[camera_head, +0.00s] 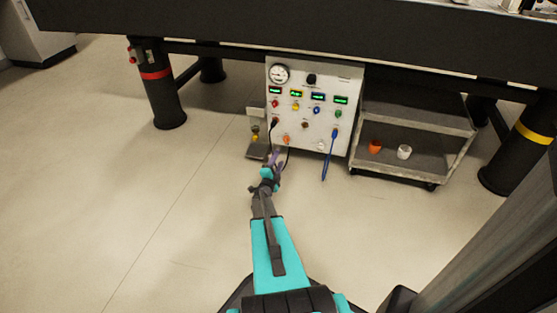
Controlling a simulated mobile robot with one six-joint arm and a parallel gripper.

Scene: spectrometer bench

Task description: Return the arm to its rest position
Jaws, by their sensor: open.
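My gripper (273,163) is at the far end of my teal and grey arm, which stretches forward over the floor. The gripper is small in the view and looks open. Its tips are in front of the lower left part of the white control panel (315,80). A purple patch shows by the tips, and I cannot tell what it is. I cannot tell whether the gripper touches the panel or a cable. No held thing can be made out.
A dark bench (220,25) spans the top on thick black legs (162,98). A blue cable (328,160) hangs from the panel. A low cart (416,108) at right holds an orange cup (375,146) and a white cup (404,152). The floor at left is clear.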

